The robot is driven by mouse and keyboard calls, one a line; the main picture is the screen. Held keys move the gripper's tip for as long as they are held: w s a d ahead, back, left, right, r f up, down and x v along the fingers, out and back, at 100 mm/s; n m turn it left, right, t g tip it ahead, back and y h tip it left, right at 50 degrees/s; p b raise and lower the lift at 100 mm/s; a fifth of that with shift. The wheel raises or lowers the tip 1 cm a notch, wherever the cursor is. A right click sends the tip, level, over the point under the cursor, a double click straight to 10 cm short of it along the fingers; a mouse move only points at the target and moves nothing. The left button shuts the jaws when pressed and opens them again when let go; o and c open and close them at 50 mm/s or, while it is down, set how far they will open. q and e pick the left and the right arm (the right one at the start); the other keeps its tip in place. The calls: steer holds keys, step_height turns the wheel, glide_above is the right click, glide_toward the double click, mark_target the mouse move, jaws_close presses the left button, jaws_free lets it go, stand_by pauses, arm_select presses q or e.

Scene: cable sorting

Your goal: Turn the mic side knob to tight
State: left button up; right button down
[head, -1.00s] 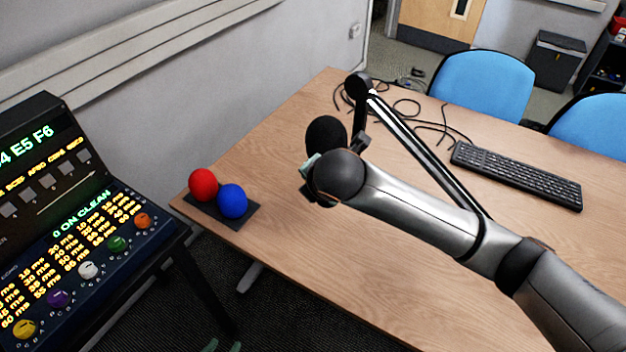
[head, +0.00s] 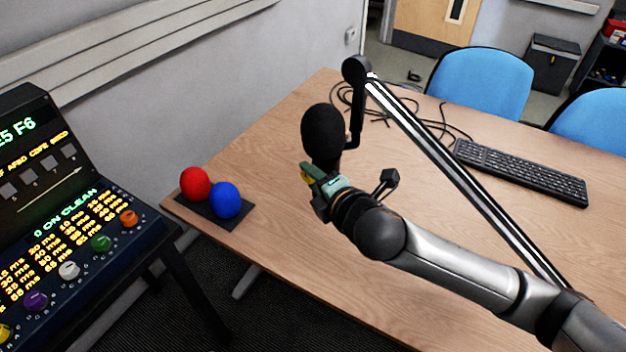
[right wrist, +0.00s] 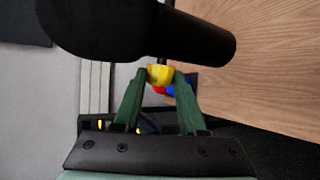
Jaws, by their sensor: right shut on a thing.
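The black microphone (head: 323,131) hangs upright from the boom arm over the table. In the right wrist view the microphone (right wrist: 125,28) crosses the top of the picture. My right gripper (head: 309,177) is just below the microphone in the head view. Its green fingers (right wrist: 160,82) are shut on a small yellow knob (right wrist: 160,73), right beside the microphone's body in that view. In the head view only a bit of yellow (head: 306,179) shows at the fingers. Whether the knob joins the microphone, and its turn angle or any tight mark, cannot be seen. My left gripper is out of view.
The boom arm (head: 450,165) slants across the wooden table (head: 270,250). A red ball (head: 195,183) and a blue ball (head: 226,200) sit on a dark plate at the table's left edge. A console with coloured knobs (head: 68,270) stands left; a keyboard (head: 520,173) lies right.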

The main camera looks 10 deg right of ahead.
stand_by(0.3)
steer(key=shift+c, duration=2.3)
jaws_free()
steer(key=p+v, duration=0.1)
steer(key=v, duration=1.1)
steer(key=shift+s+d, duration=0.15)
steer(key=shift+s, duration=0.05)
